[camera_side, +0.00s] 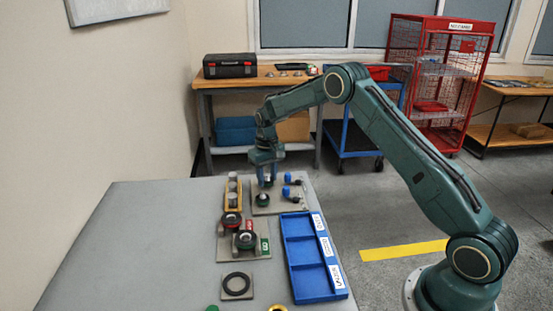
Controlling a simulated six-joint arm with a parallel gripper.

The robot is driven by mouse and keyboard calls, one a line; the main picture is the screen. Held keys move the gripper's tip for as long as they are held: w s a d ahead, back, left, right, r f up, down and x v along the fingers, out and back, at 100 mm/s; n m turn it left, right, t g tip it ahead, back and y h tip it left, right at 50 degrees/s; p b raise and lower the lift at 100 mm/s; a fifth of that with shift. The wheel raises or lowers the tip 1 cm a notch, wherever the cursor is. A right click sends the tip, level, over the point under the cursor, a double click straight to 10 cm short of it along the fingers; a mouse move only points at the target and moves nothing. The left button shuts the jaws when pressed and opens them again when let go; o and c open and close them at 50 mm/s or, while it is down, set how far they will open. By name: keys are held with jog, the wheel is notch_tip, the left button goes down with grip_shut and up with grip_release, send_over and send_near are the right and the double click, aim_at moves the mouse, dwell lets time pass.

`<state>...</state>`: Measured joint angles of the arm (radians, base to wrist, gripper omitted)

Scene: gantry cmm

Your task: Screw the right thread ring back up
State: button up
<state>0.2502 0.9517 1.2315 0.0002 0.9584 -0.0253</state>
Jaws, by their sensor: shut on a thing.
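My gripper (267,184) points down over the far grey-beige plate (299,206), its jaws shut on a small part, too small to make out. A small dark ring with green on it (262,200) sits on that plate, just below and slightly left of the fingertips. I cannot tell whether the gripper touches it. Two more dark thread rings stand on the nearer plate: one beside a red tag (231,219) and one beside a green tag (246,240). Which ring is the right one is not clear from this view.
Two blue-handled pieces (288,192) stand just right of my gripper. A yellow rack (233,193) with pale cylinders is to its left. An empty blue tray (303,256) lies nearer right, and a large black ring (237,284) lies nearer left. The table's left side is clear.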

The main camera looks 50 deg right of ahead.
jog(key=n, duration=0.6)
jog(key=shift+f, duration=0.2)
dwell(0.4)
jog(key=o, duration=1)
jog(key=shift+r, duration=0.2)
notch_tip(320, 180, up, 14)
jog(key=shift+f, duration=0.25)
jog(key=shift+r, duration=0.1)
